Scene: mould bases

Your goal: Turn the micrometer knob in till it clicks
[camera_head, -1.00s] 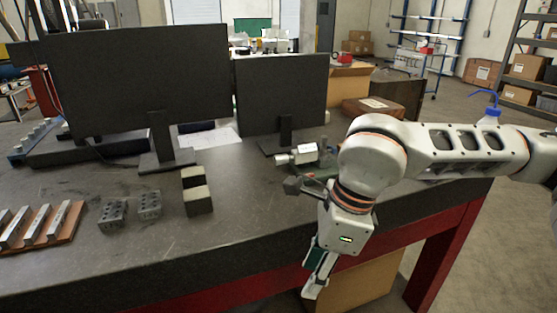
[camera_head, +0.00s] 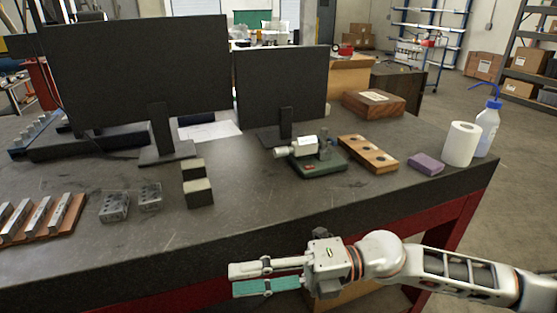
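The micrometer stands on a dark green base (camera_head: 320,164) near the table's middle right, in front of the smaller monitor. Its silver knob (camera_head: 281,152) points left, and a silver block (camera_head: 303,144) sits beside it. My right gripper (camera_head: 232,279) is in front of the table's near edge, below and left of the micrometer in the picture and well apart from it. Its fingers point left, one pale and one with a green face. A gap shows between them and nothing is held. My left gripper is not in view.
A wooden block with holes (camera_head: 367,154), a purple block (camera_head: 426,164), a paper roll (camera_head: 461,144) and a bottle (camera_head: 487,129) stand to the right. Two monitors (camera_head: 140,75) (camera_head: 282,88) stand behind. Dark blocks (camera_head: 198,192) lie left. The tabletop in front of the micrometer is clear.

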